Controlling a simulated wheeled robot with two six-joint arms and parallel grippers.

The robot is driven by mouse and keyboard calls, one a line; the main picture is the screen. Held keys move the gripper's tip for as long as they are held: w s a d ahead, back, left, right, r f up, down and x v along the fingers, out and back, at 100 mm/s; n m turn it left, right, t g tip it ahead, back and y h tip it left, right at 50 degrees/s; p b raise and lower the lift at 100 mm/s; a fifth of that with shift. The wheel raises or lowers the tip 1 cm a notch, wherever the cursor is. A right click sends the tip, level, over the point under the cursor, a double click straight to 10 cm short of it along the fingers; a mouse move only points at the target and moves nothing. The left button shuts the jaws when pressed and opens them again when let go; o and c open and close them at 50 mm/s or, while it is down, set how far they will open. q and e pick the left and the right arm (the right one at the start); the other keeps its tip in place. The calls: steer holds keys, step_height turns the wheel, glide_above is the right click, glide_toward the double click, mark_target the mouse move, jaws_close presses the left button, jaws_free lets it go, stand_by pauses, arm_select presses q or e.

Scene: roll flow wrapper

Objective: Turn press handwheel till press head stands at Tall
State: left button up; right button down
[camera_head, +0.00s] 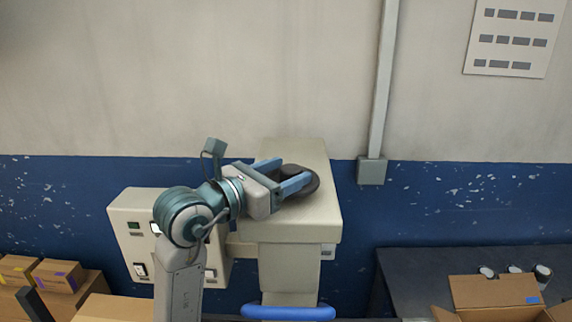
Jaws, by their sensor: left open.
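The press (293,228) is a cream machine against the wall, with a flat top. A dark round handwheel (308,184) lies on its top. My left gripper (290,174) is open, with its two blue-grey fingers reaching over the handwheel from the left. One finger is at the far side and one crosses the near part of the wheel; I cannot tell whether they touch it. The arm hides part of the wheel and the control box. The press head and a Tall mark cannot be made out. My right gripper is not in view.
A cream control box (160,235) with switches stands left of the press. A blue bar (288,313) runs in front. Cardboard boxes (58,274) sit at lower left. A dark table (420,268) at right holds an open carton (492,293) and several small jars.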

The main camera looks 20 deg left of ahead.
arm_select(q)
steer(key=shift+w+d, duration=0.1)
steer(key=shift+w, duration=0.1)
steer(key=c, duration=1)
steer(key=shift+o, duration=0.2)
